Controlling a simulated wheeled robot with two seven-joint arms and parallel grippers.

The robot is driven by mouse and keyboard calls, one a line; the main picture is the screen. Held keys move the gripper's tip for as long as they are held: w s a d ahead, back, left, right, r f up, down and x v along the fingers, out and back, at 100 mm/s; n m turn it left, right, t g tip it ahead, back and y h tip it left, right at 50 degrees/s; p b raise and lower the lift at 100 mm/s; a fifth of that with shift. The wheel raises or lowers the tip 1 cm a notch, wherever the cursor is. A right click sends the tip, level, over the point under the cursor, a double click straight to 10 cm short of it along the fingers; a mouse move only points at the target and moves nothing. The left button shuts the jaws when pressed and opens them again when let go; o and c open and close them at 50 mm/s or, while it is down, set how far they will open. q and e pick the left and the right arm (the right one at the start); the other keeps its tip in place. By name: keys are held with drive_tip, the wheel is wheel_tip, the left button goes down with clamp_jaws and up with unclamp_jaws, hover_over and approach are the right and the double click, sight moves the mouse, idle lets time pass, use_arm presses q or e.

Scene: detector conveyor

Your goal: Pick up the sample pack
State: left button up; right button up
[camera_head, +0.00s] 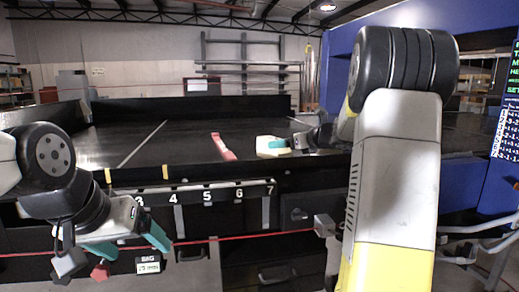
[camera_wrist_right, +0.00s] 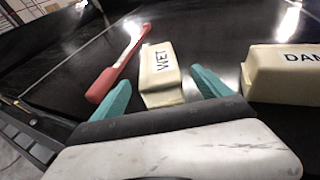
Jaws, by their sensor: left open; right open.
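A cream block marked "WET" (camera_wrist_right: 160,66) lies on the black surface in the right wrist view. My right gripper (camera_wrist_right: 161,90) is open, with one teal finger on either side of this block's near part; I cannot tell whether they touch it. A second cream block, with a partly cut-off label starting "DAM" (camera_wrist_right: 285,75), lies to the right, outside the fingers. Which block is the sample pack is not clear. In the head view, cream shows at the right gripper, but the labels cannot be read. My left gripper (camera_head: 130,243) is open and empty, in front of the numbered edge.
A red flat tool (camera_wrist_right: 104,84) lies left of the "WET" block; it also shows in the head view (camera_head: 223,148). The black conveyor surface (camera_head: 180,139) is clear to the left and has a raised back wall. A blue machine housing (camera_head: 338,70) stands at right.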

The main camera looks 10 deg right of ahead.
drive_tip(key=x, duration=0.7)
drive_tip(key=shift+w+a+f, duration=0.1)
drive_tip(key=shift+w+a, duration=0.1)
drive_tip(key=shift+w, duration=0.05)
clamp_jaws()
